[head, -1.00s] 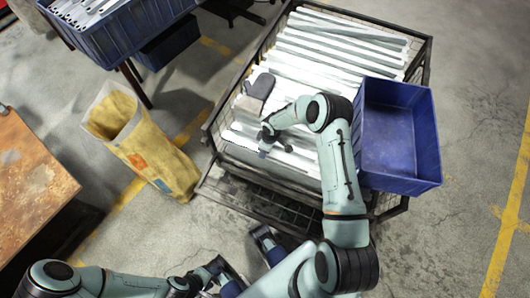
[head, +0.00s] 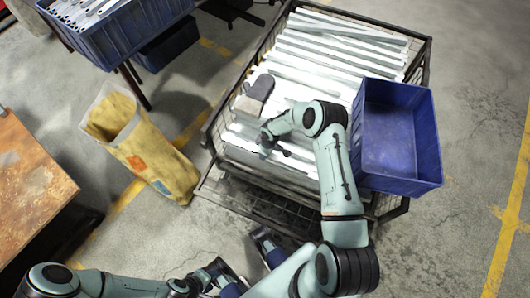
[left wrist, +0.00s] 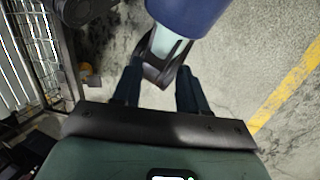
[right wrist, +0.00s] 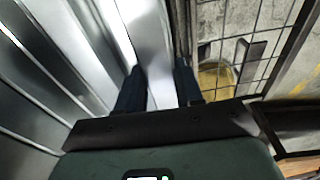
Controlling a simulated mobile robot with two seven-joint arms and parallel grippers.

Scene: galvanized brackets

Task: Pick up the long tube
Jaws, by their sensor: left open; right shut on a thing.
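Long pale metal tubes (head: 335,50) lie side by side in a wire-mesh cart (head: 428,52). My right gripper (head: 266,148) is down at the near left part of the load. In the right wrist view its fingers (right wrist: 160,88) are shut on a long tube (right wrist: 152,45), beside the cart's mesh wall. The tube's far end is out of that view. My left gripper (head: 228,272) is open and empty, low in the head view, away from the cart. Its spread fingers (left wrist: 158,90) show over the floor in the left wrist view.
A blue bin (head: 400,170) sits on the cart's right side. A grey-brown glove-like item (head: 258,88) lies on the tubes. A yellow sack (head: 150,155) stands left of the cart. A rusty table (head: 30,185) and another blue bin (head: 125,35) are farther left. Floor at right is clear.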

